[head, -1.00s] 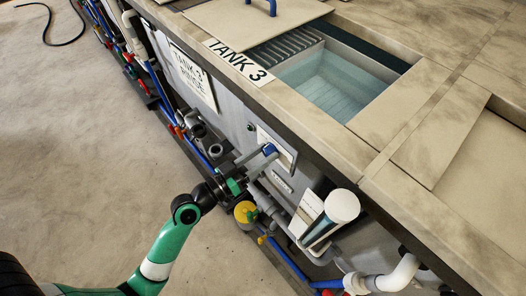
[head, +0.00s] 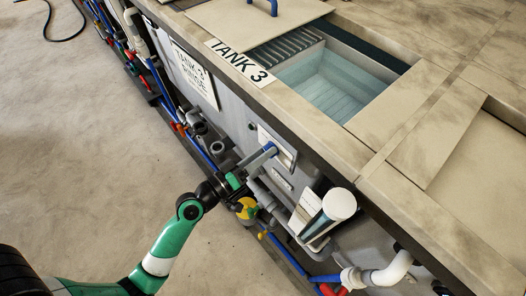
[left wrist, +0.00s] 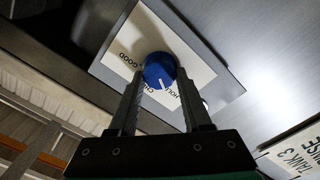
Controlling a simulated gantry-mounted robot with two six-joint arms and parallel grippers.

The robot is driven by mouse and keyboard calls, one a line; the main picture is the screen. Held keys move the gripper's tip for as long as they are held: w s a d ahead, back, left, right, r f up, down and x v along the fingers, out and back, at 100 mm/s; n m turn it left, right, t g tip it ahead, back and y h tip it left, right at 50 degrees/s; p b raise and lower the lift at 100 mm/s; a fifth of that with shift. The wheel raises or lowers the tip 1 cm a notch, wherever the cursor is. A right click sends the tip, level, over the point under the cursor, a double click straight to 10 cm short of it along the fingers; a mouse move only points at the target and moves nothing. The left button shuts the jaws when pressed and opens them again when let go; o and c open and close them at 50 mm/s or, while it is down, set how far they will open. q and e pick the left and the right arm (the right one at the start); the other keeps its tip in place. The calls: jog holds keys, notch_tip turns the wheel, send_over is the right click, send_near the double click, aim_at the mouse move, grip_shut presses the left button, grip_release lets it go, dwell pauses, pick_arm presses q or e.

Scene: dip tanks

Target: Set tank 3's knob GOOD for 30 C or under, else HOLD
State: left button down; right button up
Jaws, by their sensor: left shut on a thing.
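The blue knob (left wrist: 159,70) is on a white plate (left wrist: 205,65) on the tank's front wall. GOOD is lettered at the plate's upper left and HOLD at the lower right; a label between them is partly hidden by a finger. The knob's white line points down and slightly right, close to HOLD. My left gripper (left wrist: 160,85) is shut on the knob, one finger on each side. In the head view, my left gripper (head: 264,153) reaches the plate (head: 281,147) below the TANK 3 label (head: 239,60). I see no temperature reading. My right gripper is out of view.
A white-capped cylinder (head: 340,204) stands right of the plate. Pipes and a yellow fitting (head: 246,208) lie below my gripper. The open tank (head: 335,85) holds clear liquid.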

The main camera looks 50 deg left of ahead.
pick_arm(q)
jog(key=shift+c, duration=1.7)
grip_release()
jog(key=s+b, duration=0.2)
jog(key=s, duration=0.9)
jog(key=shift+s+f+b, duration=0.15)
jog(key=shift+s+b, duration=0.2)
